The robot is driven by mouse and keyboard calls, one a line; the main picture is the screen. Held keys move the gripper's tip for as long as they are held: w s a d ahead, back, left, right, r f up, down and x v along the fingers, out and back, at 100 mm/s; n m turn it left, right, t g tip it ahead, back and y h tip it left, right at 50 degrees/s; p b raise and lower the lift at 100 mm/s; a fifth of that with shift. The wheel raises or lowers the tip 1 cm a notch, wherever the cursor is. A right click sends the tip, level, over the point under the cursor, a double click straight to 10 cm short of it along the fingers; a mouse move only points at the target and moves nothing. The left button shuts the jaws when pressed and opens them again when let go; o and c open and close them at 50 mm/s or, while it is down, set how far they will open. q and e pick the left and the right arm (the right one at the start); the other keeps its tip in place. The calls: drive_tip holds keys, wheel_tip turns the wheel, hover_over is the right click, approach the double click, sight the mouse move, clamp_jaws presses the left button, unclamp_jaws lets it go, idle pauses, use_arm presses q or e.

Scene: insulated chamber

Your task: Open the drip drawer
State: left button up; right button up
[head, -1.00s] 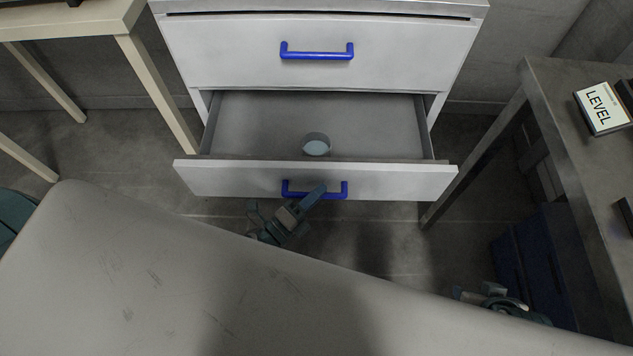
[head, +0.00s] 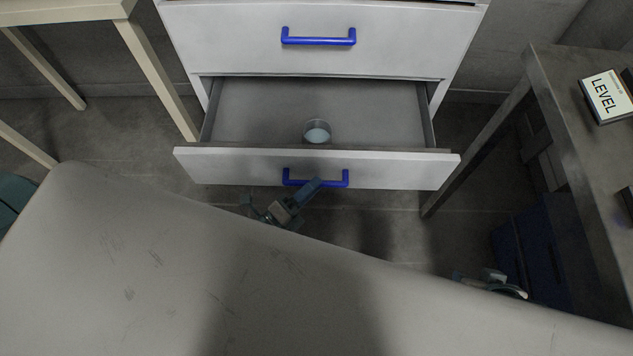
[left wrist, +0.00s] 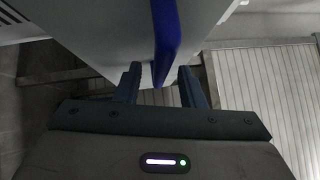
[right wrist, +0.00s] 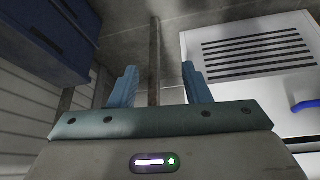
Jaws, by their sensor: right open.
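The lower drawer (head: 250,168), with a pale grey front, stands pulled out of the white cabinet. I take it as the drip drawer. Its blue handle (head: 333,180) is partly covered by my left gripper (head: 312,187). The handle also shows in the left wrist view (left wrist: 165,35), running between the fingertips of my left gripper (left wrist: 160,80). A gap shows beside the handle there, and I cannot tell whether the fingers press on it. A small round pale cup (head: 317,131) lies inside the drawer. My right gripper (right wrist: 160,85) is open and empty, low at the right.
Above is a closed drawer (head: 220,45) with a blue handle (head: 318,41). A grey table (head: 560,100) at right bears a LEVEL box (head: 605,97). A cream table (head: 150,65) stands at left. A dark blue cabinet (head: 545,245) is low at right.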

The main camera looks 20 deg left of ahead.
use_arm(q)
drive_tip(key=b+v, duration=0.1)
drive_tip(key=v, duration=0.7)
drive_tip(key=shift+s+a, duration=0.2)
drive_tip(key=shift+s, duration=0.15)
use_arm(e)
drive_tip(key=shift+w+a+f+t+y, duration=0.4)
drive_tip(key=shift+a+f+t, duration=0.2)
drive_tip(key=shift+f, duration=0.15)
drive_tip(key=shift+s, duration=0.1)
